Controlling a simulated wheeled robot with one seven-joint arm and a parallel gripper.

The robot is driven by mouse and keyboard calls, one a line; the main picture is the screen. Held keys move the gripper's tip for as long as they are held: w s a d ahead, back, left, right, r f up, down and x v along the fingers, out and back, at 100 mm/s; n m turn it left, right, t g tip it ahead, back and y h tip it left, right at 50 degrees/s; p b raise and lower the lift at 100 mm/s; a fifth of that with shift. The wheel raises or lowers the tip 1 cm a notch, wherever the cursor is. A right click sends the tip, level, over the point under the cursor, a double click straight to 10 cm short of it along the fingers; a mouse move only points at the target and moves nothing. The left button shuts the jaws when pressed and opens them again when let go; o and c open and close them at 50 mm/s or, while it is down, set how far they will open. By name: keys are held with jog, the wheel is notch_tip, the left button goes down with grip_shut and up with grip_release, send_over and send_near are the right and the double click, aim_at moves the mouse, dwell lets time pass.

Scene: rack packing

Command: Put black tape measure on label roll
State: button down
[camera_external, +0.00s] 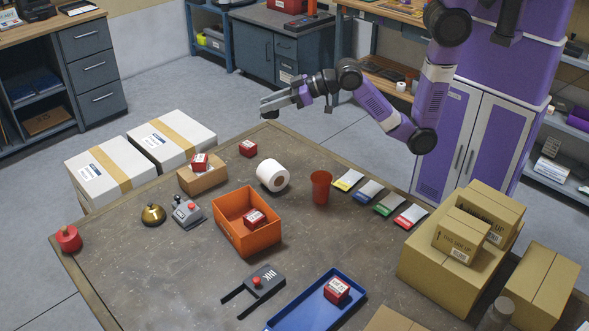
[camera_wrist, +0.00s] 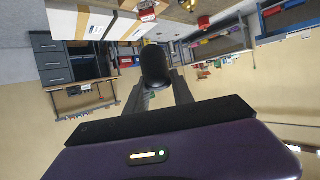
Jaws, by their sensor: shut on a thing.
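My gripper (camera_external: 272,104) is raised above the far edge of the table, with its fingers pointing left. In the wrist view my gripper (camera_wrist: 157,84) is shut on a dark rounded thing, the black tape measure (camera_wrist: 154,64), between its fingertips. In the external view the tape measure is hard to make out against the fingers. The white label roll (camera_external: 272,175) lies on its side on the table, its hole facing the near right. My gripper is above and beyond it, well apart from it.
The table (camera_external: 190,270) holds an orange bin (camera_external: 231,241), a red cup (camera_external: 320,187), colored packets (camera_external: 370,191), a small cardboard box (camera_external: 203,179), a red box (camera_external: 248,148), a bell (camera_external: 153,214) and a blue tray (camera_external: 294,319). Cardboard boxes (camera_external: 425,268) stand at the right.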

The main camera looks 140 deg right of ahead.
notch_tip(320, 180, down, 18)
jog(key=shift+r, duration=0.25)
jog(key=shift+f+b, duration=0.15)
jog(key=shift+b, duration=0.2)
jog(key=c, duration=1.1)
grip_release()
